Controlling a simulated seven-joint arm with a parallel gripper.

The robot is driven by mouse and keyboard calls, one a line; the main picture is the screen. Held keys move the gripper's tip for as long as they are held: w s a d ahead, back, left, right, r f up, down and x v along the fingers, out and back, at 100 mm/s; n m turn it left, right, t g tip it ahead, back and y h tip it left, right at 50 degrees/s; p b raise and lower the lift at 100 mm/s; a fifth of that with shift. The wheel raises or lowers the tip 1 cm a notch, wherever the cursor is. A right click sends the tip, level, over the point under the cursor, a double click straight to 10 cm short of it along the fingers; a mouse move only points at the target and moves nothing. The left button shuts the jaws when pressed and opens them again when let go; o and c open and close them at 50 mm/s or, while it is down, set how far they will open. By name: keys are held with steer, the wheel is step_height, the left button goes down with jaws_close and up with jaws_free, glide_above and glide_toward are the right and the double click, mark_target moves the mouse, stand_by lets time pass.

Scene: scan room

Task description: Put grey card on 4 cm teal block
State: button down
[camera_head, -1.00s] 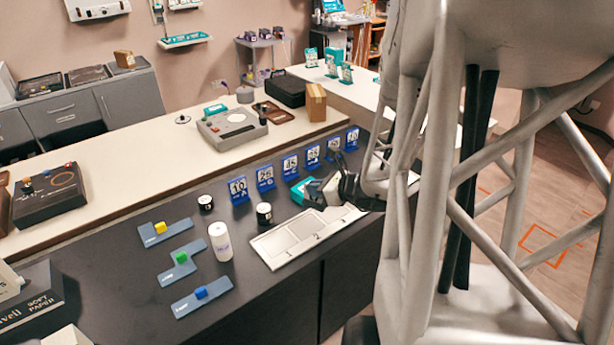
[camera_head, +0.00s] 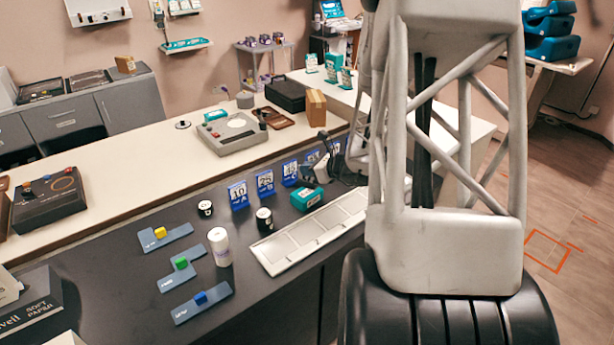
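A teal block (camera_head: 306,197) with a pale mark on its front stands on the dark counter, just behind the long pale tray (camera_head: 268,262). My gripper (camera_head: 318,170), small with pale and dark parts, is above and a little behind the block, in front of the blue number stands. It appears apart from the block. Its fingertips are too small to tell whether they are open or shut, or whether they hold anything. I cannot make out a separate grey card now; the tray's compartments look evenly pale. My arm hides the tray's right end.
Blue number stands (camera_head: 239,195) form a row behind the block. Blue-grey plates with yellow (camera_head: 160,232), green (camera_head: 182,263) and blue (camera_head: 201,298) cubes lie farther left.

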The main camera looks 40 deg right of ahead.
steer(key=shift+w+d, duration=0.4)
steer(key=shift+w, duration=0.25)
steer(key=shift+f, duration=0.1)
steer(key=shift+f, duration=1.7)
steer(key=shift+f, duration=0.2)
steer(key=c, duration=1.3)
jaws_free()
steer(key=shift+c, duration=0.2)
steer(key=shift+r, duration=0.2)
steer(key=v, duration=1.2)
